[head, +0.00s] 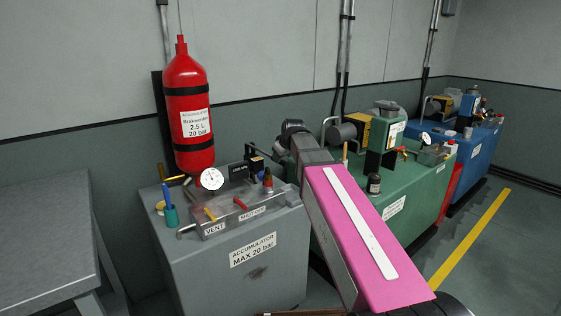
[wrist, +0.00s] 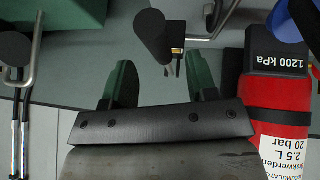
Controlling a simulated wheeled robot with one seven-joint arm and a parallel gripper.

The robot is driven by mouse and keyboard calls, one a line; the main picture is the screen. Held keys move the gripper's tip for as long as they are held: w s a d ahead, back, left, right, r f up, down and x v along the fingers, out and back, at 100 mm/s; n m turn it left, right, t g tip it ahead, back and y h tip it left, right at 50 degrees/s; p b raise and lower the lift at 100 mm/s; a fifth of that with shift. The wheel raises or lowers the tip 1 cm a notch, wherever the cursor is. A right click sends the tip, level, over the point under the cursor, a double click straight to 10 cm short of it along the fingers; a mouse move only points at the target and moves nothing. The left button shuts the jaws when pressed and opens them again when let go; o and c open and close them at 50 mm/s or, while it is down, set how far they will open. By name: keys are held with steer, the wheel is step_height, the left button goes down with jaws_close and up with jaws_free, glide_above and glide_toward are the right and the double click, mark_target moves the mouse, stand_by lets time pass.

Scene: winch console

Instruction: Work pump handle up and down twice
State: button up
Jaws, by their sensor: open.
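My gripper (wrist: 162,64) shows in the wrist view as two green fingers, spread wide apart with nothing held between them. In the head view my arm covers that area and I cannot make out the fingers. A dark slanting bar (head: 267,157) stands at the back right of the grey accumulator console (head: 275,262); I cannot tell for sure whether it is the pump handle. In the wrist view a black rounded part (wrist: 153,36) with a bent metal rod lies beyond the fingers, apart from them.
A red accumulator bottle (head: 187,88) stands behind the console and shows at the wrist view's right (wrist: 285,120). The console carries a gauge (head: 212,178) and small coloured levers. A green machine (head: 425,190) and a blue one (head: 478,150) stand right. A grey table (head: 45,225) is left.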

steer(key=shift+v, duration=2.9)
steer(key=shift+s, duration=0.1)
